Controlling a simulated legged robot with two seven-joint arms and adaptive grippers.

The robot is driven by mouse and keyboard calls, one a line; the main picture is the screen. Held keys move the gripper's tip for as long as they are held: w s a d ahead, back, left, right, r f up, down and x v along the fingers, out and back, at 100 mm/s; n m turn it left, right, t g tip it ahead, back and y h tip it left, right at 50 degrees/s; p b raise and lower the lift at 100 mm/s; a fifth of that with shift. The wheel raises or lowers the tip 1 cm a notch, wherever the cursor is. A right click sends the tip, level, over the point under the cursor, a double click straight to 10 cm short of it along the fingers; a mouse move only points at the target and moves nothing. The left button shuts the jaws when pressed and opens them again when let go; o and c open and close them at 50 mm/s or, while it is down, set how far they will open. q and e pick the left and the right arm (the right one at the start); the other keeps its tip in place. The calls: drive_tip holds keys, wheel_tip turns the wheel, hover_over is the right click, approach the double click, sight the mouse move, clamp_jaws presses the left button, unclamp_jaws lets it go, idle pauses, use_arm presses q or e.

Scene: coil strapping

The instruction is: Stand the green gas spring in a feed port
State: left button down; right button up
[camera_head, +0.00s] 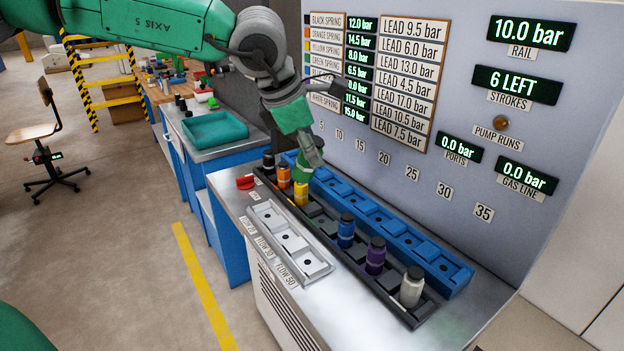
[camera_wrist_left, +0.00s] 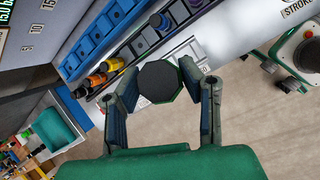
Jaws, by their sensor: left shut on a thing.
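My left gripper (camera_head: 306,158) is shut on the green gas spring (camera_head: 301,173), above the rack beside the yellow spring. The spring's green body shows just below the fingers and its lower end is hard to make out. In the left wrist view its dark round cap (camera_wrist_left: 159,83) sits between the two fingers of the gripper (camera_wrist_left: 160,92). The blue port strip (camera_head: 368,207) runs along the panel side of the counter, with square ports that look empty where they show. My right gripper is not in view.
The dark rack (camera_head: 325,222) holds black, orange, yellow (camera_head: 300,193), blue (camera_head: 346,231), purple (camera_head: 375,256) and white (camera_head: 411,288) springs. A pale tray (camera_head: 290,241) lies in front, with a red knob (camera_head: 245,182) at its far end. The display panel (camera_head: 470,130) stands behind.

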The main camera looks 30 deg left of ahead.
use_arm(q)
wheel_tip(320, 180, up, 3)
drive_tip(key=shift+w+r, duration=0.1)
drive_tip(key=shift+r, duration=0.05)
drive_tip(key=f+h, duration=0.1)
drive_tip(key=f, duration=0.7)
drive_tip(key=a+f+h+b, duration=0.1)
drive_tip(key=f, duration=0.8)
drive_tip(key=w+a+f+h+b, duration=0.1)
drive_tip(key=f+h, duration=0.1)
drive_tip(key=f, duration=0.7)
drive_tip(key=shift+w+a+f+n, duration=0.1)
drive_tip(key=shift+a+f+n, duration=0.1)
drive_tip(key=shift+n, duration=0.2)
drive_tip(key=shift+d+r, duration=0.1)
drive_tip(key=shift+f+b, duration=0.35)
drive_tip(key=shift+f, duration=0.2)
drive_tip(key=c, duration=1)
unclamp_jaws()
